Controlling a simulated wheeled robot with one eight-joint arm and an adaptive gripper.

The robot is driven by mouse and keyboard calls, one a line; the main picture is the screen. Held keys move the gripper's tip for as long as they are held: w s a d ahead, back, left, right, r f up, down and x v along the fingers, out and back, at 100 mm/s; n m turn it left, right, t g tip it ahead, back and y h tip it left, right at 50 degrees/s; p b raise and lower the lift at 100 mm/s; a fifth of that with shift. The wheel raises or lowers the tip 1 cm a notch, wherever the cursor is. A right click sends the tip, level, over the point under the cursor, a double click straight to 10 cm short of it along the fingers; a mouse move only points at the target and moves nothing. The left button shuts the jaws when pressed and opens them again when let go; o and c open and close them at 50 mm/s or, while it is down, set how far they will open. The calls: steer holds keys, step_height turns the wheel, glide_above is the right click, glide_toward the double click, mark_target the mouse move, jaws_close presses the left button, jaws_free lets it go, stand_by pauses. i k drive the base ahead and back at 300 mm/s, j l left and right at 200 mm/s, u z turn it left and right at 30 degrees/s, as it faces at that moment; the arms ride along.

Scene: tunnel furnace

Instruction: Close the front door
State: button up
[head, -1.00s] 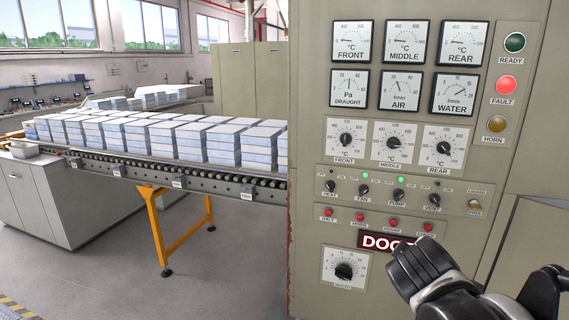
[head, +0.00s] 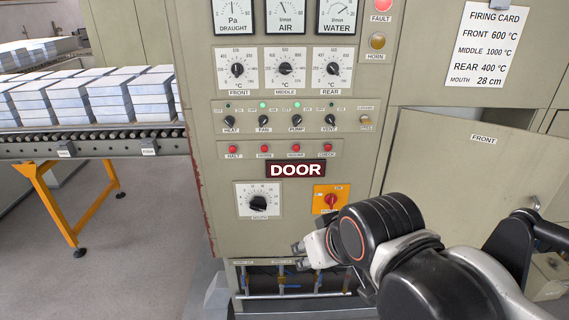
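The front door (head: 470,165) is a beige panel labelled FRONT at the right of the cabinet. Its top edge slants against the cabinet frame, so it looks swung part way out. A small handle (head: 536,202) sits near its right edge. My arm covers its lower left part. My gripper (head: 308,248) is left of this door, near the lower edge of the control panel (head: 225,165). It points left, and my own wrist hides part of it. I cannot tell whether its fingers are open or shut.
A red switch on an orange plate (head: 331,198) and a DOOR sign (head: 295,169) are just above my gripper. Pipes with blue valves (head: 280,281) run below the panel. A roller conveyor (head: 90,145) with stacked blocks stands left. A firing card (head: 490,45) hangs above the door.

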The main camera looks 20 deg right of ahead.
mark_target(464, 177)
steer(key=z, duration=1.7)
steer(key=i+j+u, duration=0.35)
steer(key=k+l, duration=0.1)
steer(key=l, duration=0.1)
